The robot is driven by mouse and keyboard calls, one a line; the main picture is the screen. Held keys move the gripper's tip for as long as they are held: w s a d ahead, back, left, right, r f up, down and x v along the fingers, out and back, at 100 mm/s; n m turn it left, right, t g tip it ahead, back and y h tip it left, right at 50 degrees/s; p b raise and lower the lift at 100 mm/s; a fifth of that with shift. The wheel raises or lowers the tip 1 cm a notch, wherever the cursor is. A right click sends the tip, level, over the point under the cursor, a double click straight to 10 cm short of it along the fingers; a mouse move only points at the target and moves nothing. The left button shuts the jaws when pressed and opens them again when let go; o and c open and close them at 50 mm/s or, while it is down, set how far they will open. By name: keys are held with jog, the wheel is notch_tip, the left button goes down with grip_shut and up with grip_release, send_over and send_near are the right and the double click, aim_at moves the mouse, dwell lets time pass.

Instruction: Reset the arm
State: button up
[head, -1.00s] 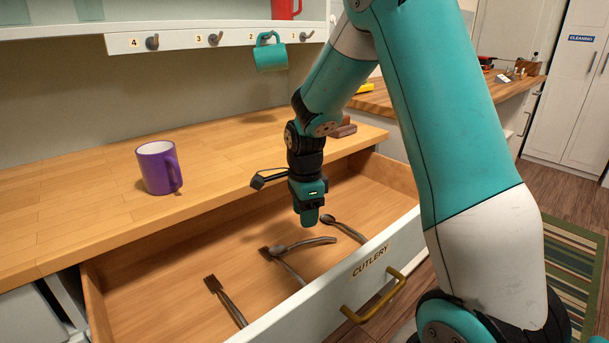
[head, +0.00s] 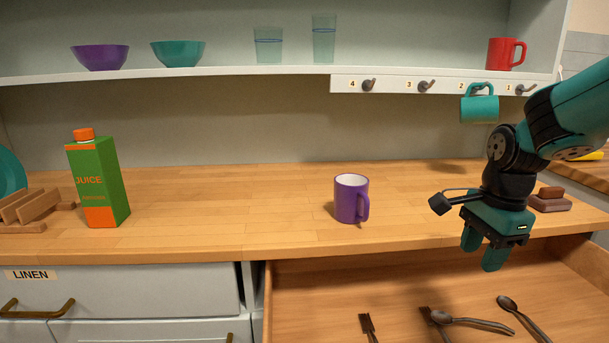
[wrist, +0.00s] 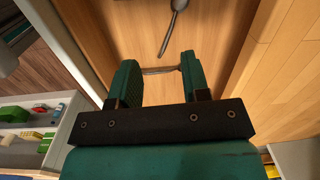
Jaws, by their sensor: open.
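My gripper (head: 483,252) is open and empty, hanging fingers-down over the right part of the open cutlery drawer (head: 300,295). In the wrist view, my gripper's fingers (wrist: 163,80) stand apart with the drawer floor beyond them. A spoon (wrist: 172,28) lies on that floor ahead of the fingers, and a thin handle shows between them. In the head view, a spoon (head: 508,304), another spoon (head: 440,317) and a fork (head: 367,325) lie in the drawer, apart from my gripper.
A purple mug (head: 350,200) and a green juice carton (head: 98,182) stand on the counter (head: 240,205). A teal mug (head: 480,103) hangs on hook 2, close to my arm. Brown blocks (head: 550,200) lie right of my gripper. A shelf above holds bowls, glasses and a red mug (head: 505,53).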

jog(key=s+a+r+n+y, duration=0.3)
jog(key=s+a+n+y, duration=0.1)
jog(key=s+a+n, duration=1.75)
jog(key=w+d+r+n+p, duration=0.1)
jog(key=d+r+p, duration=0.1)
jog(key=r+p, duration=0.5)
jog(key=w+d+r+n+p, duration=0.1)
jog(key=d+r+p, duration=0.1)
jog(key=r+p, duration=0.5)
jog(key=shift+r+p, duration=0.35)
jog(key=shift+r, duration=0.25)
